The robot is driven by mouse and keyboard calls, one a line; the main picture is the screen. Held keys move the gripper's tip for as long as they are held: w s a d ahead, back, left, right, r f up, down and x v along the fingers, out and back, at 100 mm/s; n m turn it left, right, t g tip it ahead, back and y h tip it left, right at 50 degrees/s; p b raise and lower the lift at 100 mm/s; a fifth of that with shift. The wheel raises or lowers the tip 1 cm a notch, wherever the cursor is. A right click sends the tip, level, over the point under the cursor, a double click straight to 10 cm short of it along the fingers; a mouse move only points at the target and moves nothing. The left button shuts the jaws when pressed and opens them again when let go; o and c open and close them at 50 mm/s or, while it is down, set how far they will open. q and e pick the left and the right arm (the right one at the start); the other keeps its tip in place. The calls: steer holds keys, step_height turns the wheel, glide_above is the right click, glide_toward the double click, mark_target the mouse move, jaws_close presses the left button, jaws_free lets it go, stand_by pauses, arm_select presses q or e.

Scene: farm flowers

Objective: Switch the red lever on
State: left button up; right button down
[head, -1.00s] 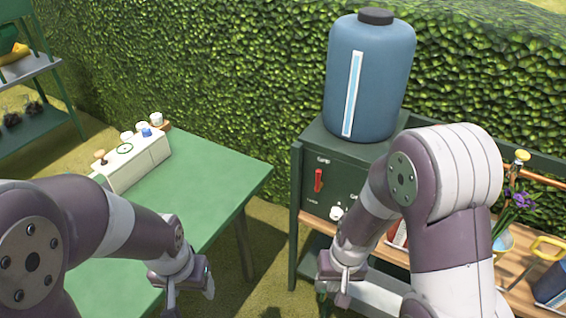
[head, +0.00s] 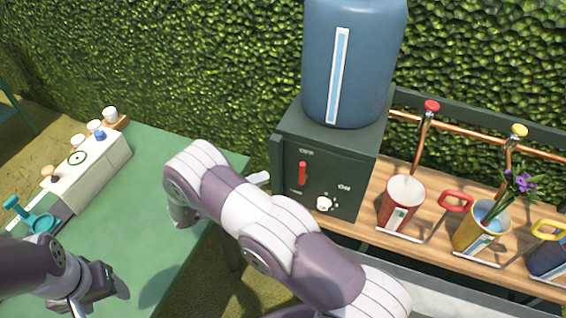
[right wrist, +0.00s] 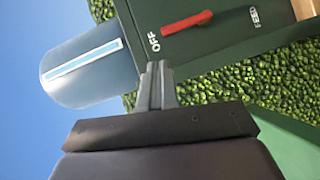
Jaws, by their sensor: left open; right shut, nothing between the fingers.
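The red lever (head: 302,173) stands upright on the front of a dark green box (head: 330,150) in the head view. In the right wrist view the lever (right wrist: 187,22) lies close to the "OFF" label, with the picture turned sideways. My right gripper (right wrist: 160,68) is shut and empty, apart from the lever in that picture. My left gripper (head: 108,287) is open and empty over the green table, far from the lever.
A blue tank (head: 355,65) stands on the box. A white knob (head: 324,203) sits low on its front. Red (head: 403,205) and yellow (head: 482,228) cans stand on the wooden shelf to the right. A white control panel (head: 85,165) sits on the green table (head: 160,240).

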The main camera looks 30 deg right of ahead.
steer(key=p, duration=0.3)
glide_toward(303, 172)
steer(key=w+d+r, duration=0.2)
steer(key=w+d, duration=0.1)
steer(key=d, duration=0.3)
arm_select(q)
steer(key=shift+w+r, duration=0.2)
steer(key=shift+r, duration=0.4)
steer(key=shift+w+r, duration=0.15)
steer(key=shift+r, duration=0.4)
arm_select(e)
steer(key=shift+s, duration=0.1)
arm_select(q)
steer(key=shift+r, duration=0.15)
arm_select(e)
steer(key=shift+d+r, duration=0.1)
steer(key=shift+r, duration=0.05)
